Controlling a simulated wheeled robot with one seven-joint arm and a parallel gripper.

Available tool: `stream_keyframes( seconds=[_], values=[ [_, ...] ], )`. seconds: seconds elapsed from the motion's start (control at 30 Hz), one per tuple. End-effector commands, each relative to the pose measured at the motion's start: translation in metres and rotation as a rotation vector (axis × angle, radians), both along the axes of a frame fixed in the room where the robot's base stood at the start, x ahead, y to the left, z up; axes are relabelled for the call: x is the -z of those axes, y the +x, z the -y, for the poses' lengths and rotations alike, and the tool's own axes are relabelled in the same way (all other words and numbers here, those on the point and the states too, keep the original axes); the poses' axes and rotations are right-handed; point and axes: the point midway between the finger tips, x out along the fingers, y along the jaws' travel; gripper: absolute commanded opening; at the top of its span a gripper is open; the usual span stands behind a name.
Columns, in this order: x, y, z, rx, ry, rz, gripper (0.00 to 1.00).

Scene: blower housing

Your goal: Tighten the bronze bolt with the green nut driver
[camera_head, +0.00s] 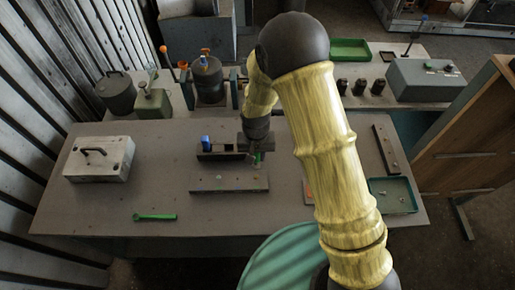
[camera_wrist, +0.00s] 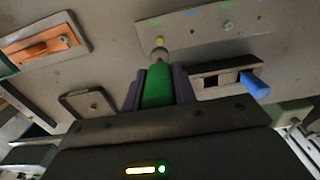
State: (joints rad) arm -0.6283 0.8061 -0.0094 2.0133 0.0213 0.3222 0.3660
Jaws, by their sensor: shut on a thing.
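My gripper (camera_wrist: 158,92) is shut on the green nut driver (camera_wrist: 158,84) and holds it by the handle. In the head view, the driver (camera_head: 258,158) shows as a small green piece below my gripper (camera_head: 257,150). The driver's metal socket (camera_wrist: 159,55) points at a small yellowish bolt head (camera_wrist: 159,41), which looks like the bronze bolt, near one end of the grey plate (camera_wrist: 200,30). The socket and bolt overlap in the picture; I cannot tell whether they touch. The plate (camera_head: 229,186) lies on the table, with coloured marks along it.
A rack with a blue-handled tool (camera_wrist: 254,86) stands close beside the driver. An orange tray (camera_wrist: 38,50) and a small dark tray (camera_wrist: 75,103) lie nearby. A green wrench (camera_head: 155,217), a grey handled box (camera_head: 98,168) and a green tray (camera_head: 400,208) are on the table. Its front left is mostly clear.

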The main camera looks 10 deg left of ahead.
Motion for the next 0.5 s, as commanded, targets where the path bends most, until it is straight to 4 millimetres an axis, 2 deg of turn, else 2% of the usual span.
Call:
stream_keyframes(
  seconds=[0.27, 0.5],
  values=[
    [0.000, 0.000, 0.000, 0.000, 0.000, 0.000, 0.00],
    [0.010, 0.000, 0.000, 0.000, 0.000, 0.000, 0.00]
  ],
)
